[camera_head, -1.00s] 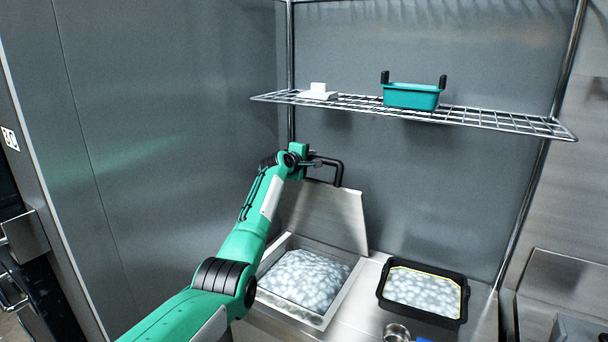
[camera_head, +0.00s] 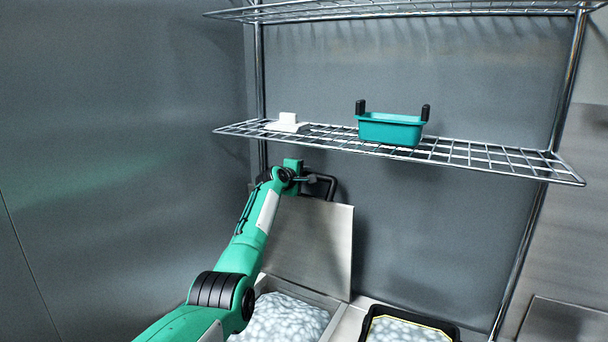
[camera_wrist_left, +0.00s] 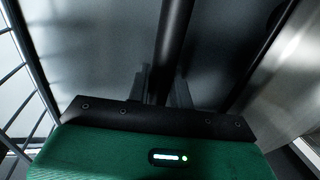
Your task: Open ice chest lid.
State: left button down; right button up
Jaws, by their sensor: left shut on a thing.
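The ice chest lid (camera_head: 322,240) is a flat metal panel standing raised, close to upright, at the back of the ice chest (camera_head: 335,312). Its black handle (camera_head: 333,186) is at the lid's top edge. The chest's opening shows white ice (camera_head: 285,318) inside. My left gripper (camera_head: 309,180) is at the handle, shut on it. In the left wrist view the dark handle bar (camera_wrist_left: 174,45) runs between the fingers (camera_wrist_left: 161,88), and part of the metal lid (camera_wrist_left: 285,85) shows at the right. My right gripper is not in view.
A wire shelf (camera_head: 470,155) hangs just above my left gripper, with a teal container (camera_head: 390,129) and a small white object (camera_head: 288,123) on it. A black-rimmed tray (camera_head: 368,318) of ice stands right of the chest. A grey wall is close behind the lid.

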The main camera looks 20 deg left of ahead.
pick_arm(q)
jog(key=shift+r, duration=0.3)
jog(key=c, duration=1.6)
grip_release()
jog(key=o, duration=0.3)
jog(key=shift+w+d+f, duration=0.1)
jog(key=shift+w, duration=0.1)
jog(key=shift+w+f, duration=0.2)
jog(key=shift+w, duration=0.05)
jog(key=shift+s+r, duration=0.1)
jog(key=shift+s, duration=0.45)
jog(key=b+v, duration=0.4)
jog(key=v, duration=0.8)
jog(key=shift+s+b, duration=0.25)
jog(key=shift+b, duration=0.15)
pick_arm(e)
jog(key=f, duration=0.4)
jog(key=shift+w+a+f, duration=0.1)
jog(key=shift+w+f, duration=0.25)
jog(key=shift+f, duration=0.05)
